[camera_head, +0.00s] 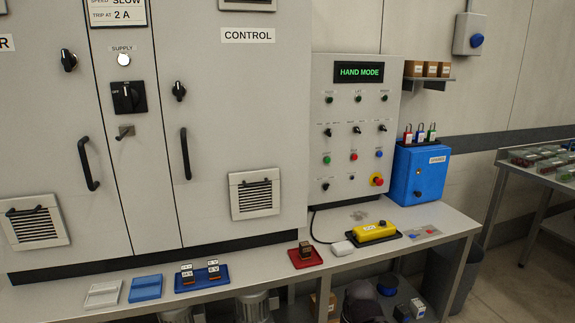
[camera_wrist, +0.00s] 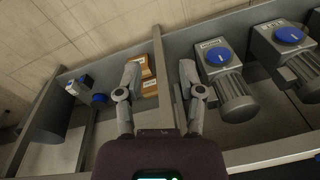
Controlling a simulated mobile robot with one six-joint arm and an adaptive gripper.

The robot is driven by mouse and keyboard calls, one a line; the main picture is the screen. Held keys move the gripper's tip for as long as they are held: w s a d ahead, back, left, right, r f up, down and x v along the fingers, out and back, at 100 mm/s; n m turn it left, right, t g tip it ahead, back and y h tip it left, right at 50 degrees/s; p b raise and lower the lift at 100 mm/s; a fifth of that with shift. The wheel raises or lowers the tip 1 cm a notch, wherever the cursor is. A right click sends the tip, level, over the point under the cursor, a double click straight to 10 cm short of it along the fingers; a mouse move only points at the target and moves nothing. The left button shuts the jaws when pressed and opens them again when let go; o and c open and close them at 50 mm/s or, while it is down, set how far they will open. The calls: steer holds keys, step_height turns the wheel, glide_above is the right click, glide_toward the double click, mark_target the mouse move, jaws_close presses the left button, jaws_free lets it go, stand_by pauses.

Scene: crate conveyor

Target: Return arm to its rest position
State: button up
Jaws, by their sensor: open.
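My gripper (camera_wrist: 158,80) is open in the wrist view, its two fingers spread wide with nothing between them. Behind the fingers, a grey upright bar or table edge runs up the middle of the picture.
In the head view a long grey bench (camera_head: 440,225) runs below the grey cabinets (camera_head: 220,130). It bears a yellow pendant (camera_head: 375,231), a blue box (camera_head: 418,175), a red tray (camera_head: 305,262) and a blue tray (camera_head: 225,273).

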step_height(320, 180, up, 24)
steer(key=s+d+p, duration=0.1)
steer(key=p, duration=2.3)
steer(key=shift+s+r+g+h, duration=0.2)
steer(key=shift+s+g+h, duration=0.1)
steer(key=shift+s+h, duration=0.1)
stand_by(0.4)
